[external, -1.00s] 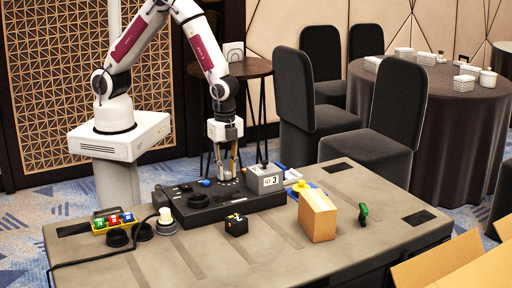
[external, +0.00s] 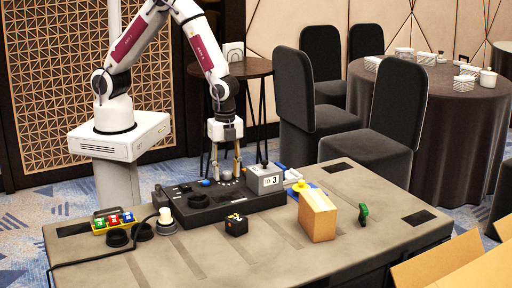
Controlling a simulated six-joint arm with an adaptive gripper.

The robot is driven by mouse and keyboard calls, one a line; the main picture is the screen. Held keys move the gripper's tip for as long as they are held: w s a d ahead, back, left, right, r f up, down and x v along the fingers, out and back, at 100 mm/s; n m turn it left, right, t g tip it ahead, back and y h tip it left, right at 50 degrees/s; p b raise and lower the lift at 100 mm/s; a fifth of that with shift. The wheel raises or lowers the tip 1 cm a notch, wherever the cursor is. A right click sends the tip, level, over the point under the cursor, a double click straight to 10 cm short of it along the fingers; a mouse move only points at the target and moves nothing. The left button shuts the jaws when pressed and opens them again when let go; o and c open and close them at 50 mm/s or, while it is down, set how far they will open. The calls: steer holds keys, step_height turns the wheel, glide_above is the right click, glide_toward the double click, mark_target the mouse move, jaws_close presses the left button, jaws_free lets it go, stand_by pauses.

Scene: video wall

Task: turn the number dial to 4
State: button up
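The number dial (external: 226,177) is a small grey knob on top of the black control panel (external: 207,214). My gripper (external: 226,174) points straight down over it, with its two fingers apart, one on each side of the dial. Whether the fingers touch the dial is too small to tell. A grey box (external: 264,180) at the panel's right end has a white label that reads 3. The dial's own markings cannot be read from here.
A blue button (external: 205,183) is left of the dial. A cardboard box (external: 317,216), a black cube (external: 236,225), a lamp-like knob (external: 166,220) and a tray of coloured blocks (external: 113,221) stand around the panel. The front tabletop is mostly clear.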

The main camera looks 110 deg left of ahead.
mark_target(226, 172)
steer(key=shift+r, duration=0.2)
step_height(226, 172, up, 12)
steer(key=shift+f, duration=0.2)
stand_by(0.7)
stand_by(0.6)
steer(key=s+a+r+n+t, duration=0.2)
steer(key=s+r+n, duration=0.3)
steer(key=s+r, duration=0.4)
steer(key=s+a+r+n+t, duration=0.3)
steer(key=s+r, duration=0.6)
steer(key=s, duration=0.4)
steer(key=shift+s+a+r+n+t, duration=0.25)
steer(key=shift+a+r+n, duration=0.2)
steer(key=shift+n, duration=0.45)
